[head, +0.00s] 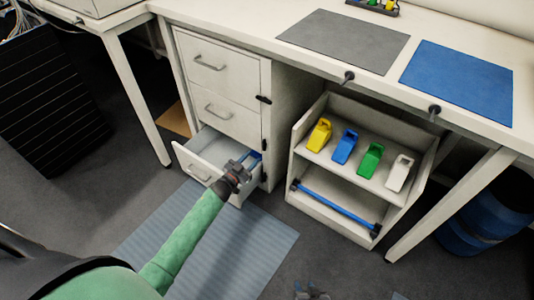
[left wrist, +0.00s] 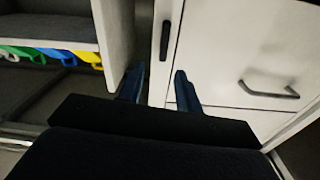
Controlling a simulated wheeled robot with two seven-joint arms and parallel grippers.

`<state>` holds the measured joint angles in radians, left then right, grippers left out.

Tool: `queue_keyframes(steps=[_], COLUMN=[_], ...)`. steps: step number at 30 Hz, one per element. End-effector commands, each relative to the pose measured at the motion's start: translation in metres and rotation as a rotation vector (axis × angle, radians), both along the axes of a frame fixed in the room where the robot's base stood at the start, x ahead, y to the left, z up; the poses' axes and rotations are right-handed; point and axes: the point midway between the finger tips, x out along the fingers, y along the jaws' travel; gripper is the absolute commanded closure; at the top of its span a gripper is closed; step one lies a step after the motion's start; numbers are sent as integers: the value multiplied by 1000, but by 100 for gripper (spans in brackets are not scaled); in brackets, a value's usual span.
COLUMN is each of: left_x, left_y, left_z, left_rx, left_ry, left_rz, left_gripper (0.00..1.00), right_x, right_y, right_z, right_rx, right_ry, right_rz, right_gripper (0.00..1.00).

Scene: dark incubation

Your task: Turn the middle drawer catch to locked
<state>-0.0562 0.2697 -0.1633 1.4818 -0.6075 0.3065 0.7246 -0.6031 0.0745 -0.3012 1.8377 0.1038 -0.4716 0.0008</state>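A white cabinet has three drawers, the bottom drawer (head: 200,172) pulled out. The middle drawer (head: 225,118) looks closed. A small dark catch (head: 264,144) sits at its right edge and looks upright; its exact setting is too small to tell. Another dark catch (head: 263,99) above it lies sideways. My left gripper (head: 240,170) is over the open bottom drawer, below the middle catch. In the left wrist view the left gripper (left wrist: 158,85) is open and empty, facing the cabinet, with a dark upright catch (left wrist: 165,40) beyond its fingers. My right gripper (head: 312,292) is at the bottom edge.
A shelf unit (head: 345,195) with yellow, blue, green and white items and a blue bar stands right of the cabinet. The desk (head: 255,22) overhangs both. A drawer handle (left wrist: 268,90) shows in the left wrist view. A blue-grey mat (head: 225,250) covers the floor in front.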

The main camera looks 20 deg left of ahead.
Motion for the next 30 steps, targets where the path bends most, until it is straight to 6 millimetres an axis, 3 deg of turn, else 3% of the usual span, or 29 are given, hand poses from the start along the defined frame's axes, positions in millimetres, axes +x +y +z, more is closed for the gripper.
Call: queue_keyframes(steps=[3, 8, 21, 30], left_x=[1, 5, 56, 74], left_y=[3, 2, -17, -24], left_z=[-3, -3, -2, -2], left_rx=[-70, -112, -112, -111], left_ry=[47, 61, 59, 60], left_rz=[20, 20, 19, 18], left_gripper=[65, 65, 65, 65], right_x=[-10, -11, -10, -10], right_y=[0, -1, -1, 0], right_z=[-9, -9, -12, -13], right_rx=[-18, -18, -18, -17], right_ry=[70, 72, 69, 68], right_rz=[16, 16, 15, 16], right_gripper=[64, 64, 64, 64])
